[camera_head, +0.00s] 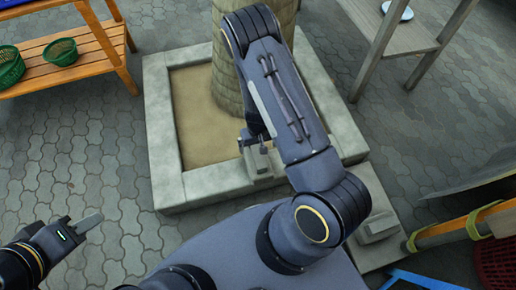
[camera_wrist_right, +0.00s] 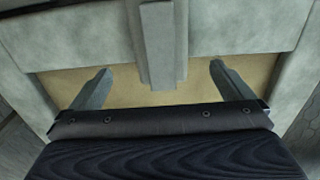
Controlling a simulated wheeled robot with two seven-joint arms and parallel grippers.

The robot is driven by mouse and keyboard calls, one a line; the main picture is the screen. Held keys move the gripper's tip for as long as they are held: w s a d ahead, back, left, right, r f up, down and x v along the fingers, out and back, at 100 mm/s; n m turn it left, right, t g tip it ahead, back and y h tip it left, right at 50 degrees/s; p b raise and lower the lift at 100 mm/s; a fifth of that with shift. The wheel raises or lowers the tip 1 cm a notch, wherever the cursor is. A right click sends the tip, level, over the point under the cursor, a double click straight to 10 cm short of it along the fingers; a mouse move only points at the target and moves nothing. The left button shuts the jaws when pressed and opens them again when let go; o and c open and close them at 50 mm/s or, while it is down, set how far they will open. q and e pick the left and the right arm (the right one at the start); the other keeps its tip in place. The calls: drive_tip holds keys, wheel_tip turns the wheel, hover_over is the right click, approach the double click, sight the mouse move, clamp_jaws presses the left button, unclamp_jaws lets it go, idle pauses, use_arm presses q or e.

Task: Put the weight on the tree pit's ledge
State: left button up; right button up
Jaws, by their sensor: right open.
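The tree pit (camera_head: 164,150) is a square concrete ledge around sandy soil and a trunk. A small grey block, seemingly the weight (camera_head: 262,167), sits on its front ledge. In the right wrist view the grey weight (camera_wrist_right: 163,45) lies across the ledge (camera_wrist_right: 90,38), its near end over the soil. My right gripper (camera_wrist_right: 160,85) is open above, with a finger on each side of the weight and clear gaps. In the head view my right arm mostly hides that gripper. My left gripper (camera_head: 82,222) appears open and empty over the paving at lower left.
A similar grey block (camera_head: 380,226) stands on a concrete slab right of the pit. A wooden bench (camera_head: 85,45) with green baskets (camera_head: 62,52) is at upper left. A grey table (camera_head: 400,38) is at upper right. A red basket (camera_head: 497,262) is at lower right. Paving left of the pit is clear.

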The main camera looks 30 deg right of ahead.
drive_tip(key=s+a+r+t+y, duration=0.1)
drive_tip(key=a+r+y, duration=0.1)
drive_tip(key=r, duration=1.1)
drive_tip(key=a+r+t+y, duration=0.2)
drive_tip(key=r+y, duration=0.1)
drive_tip(key=r, duration=1)
drive_tip(key=s+r+n+t+h, duration=0.1)
drive_tip(key=s+r+t, duration=0.1)
drive_tip(key=s+r, duration=1)
drive_tip(key=s, duration=0.4)
drive_tip(key=shift+r+t+p, duration=0.3)
drive_tip(key=shift+r, duration=0.1)
